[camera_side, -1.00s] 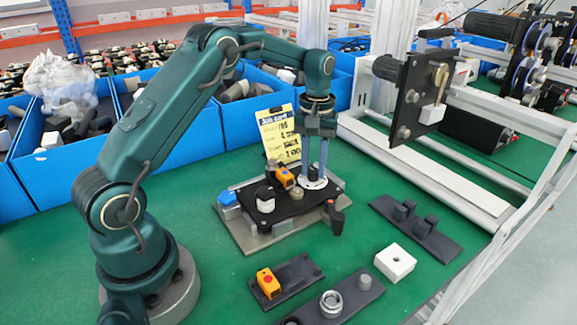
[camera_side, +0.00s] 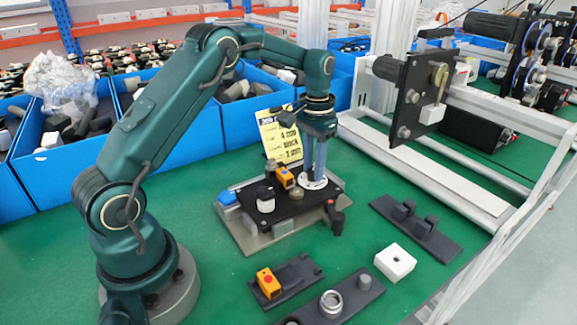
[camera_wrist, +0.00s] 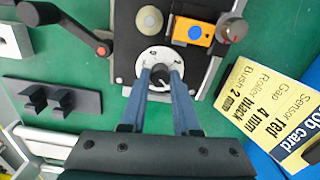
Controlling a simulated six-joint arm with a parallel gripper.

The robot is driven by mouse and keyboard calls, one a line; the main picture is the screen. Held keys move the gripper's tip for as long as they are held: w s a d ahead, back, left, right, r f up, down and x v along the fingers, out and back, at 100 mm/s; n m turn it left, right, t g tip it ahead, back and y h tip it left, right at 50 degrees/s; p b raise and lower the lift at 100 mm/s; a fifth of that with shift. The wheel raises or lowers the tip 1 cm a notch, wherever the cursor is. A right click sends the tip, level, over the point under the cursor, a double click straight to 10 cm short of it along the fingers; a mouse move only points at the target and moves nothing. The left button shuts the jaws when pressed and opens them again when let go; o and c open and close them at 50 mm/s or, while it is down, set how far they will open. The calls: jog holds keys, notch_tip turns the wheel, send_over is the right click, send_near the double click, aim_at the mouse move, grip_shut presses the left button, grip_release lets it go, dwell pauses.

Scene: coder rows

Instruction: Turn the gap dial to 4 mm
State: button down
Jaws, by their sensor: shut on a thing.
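The gap dial is a white disc (camera_wrist: 153,58) with a dark knob (camera_wrist: 160,76) at its centre, on the black plate of the fixture. In the side view the white dial (camera_side: 313,184) sits at the plate's back right, below my gripper (camera_side: 314,178). In the wrist view my gripper (camera_wrist: 161,80) has its two blue-grey fingers on either side of the knob, shut on it. The dial's marks are too small to read, and the fingers partly cover it. The yellow job card (camera_wrist: 262,112) reads "Gap 4 mm"; it stands behind the fixture in the side view (camera_side: 281,137).
An orange sensor block (camera_wrist: 194,31) and a grey-brown knob (camera_wrist: 231,27) are close to the dial. A dark rack (camera_side: 415,228) and a white block (camera_side: 395,262) lie on the green table. Blue bins (camera_side: 185,140) line the back.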

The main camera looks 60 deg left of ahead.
aim_at(313, 170)
jog(key=shift+r, duration=0.1)
dwell(0.3)
jog(key=c, duration=0.6)
grip_release()
jog(key=shift+c, duration=0.2)
jog(key=shift+r, duration=2.5)
